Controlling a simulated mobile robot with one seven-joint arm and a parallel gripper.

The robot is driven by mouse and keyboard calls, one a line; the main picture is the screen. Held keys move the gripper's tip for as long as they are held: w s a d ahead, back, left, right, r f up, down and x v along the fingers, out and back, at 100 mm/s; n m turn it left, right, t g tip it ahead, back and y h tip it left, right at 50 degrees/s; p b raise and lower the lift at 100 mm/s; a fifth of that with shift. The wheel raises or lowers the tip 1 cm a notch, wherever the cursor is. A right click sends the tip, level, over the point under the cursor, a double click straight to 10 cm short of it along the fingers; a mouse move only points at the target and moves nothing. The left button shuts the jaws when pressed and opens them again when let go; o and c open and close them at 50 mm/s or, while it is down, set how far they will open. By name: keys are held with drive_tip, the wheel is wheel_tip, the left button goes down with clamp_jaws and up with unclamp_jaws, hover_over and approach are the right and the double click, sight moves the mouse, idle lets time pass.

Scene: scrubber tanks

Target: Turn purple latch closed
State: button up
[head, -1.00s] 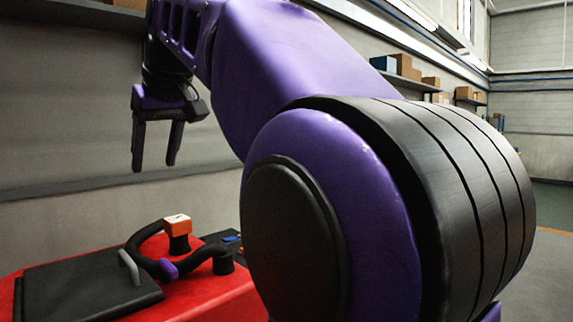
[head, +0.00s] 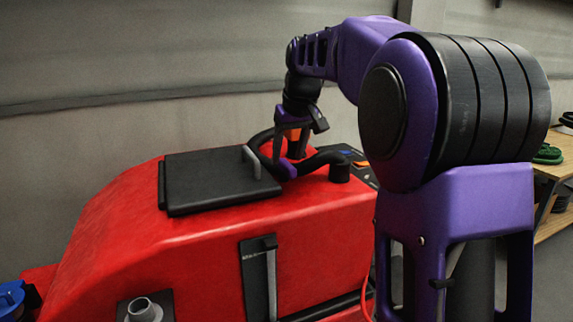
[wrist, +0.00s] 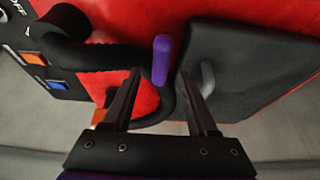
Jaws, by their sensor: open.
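The purple latch (head: 286,168) is on top of the red machine, beside the right edge of the black lid (head: 210,183). In the wrist view the latch (wrist: 161,60) is a short purple bar running roughly along the lid's edge, with the black lid (wrist: 245,65) to its right. My gripper (head: 289,151) is pointing down just above the latch. In the wrist view my gripper (wrist: 160,74) is open, with one finger on each side of the latch's near end. I cannot tell whether either finger touches it.
A black curved hose or handle (head: 322,160) runs close by the latch. An orange block (head: 294,136) is partly hidden behind my gripper. A grey handle (head: 251,162) stands on the lid. A wooden shelf (head: 552,170) is at the right.

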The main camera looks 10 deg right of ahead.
drive_tip(key=shift+x, duration=1.35)
clamp_jaws()
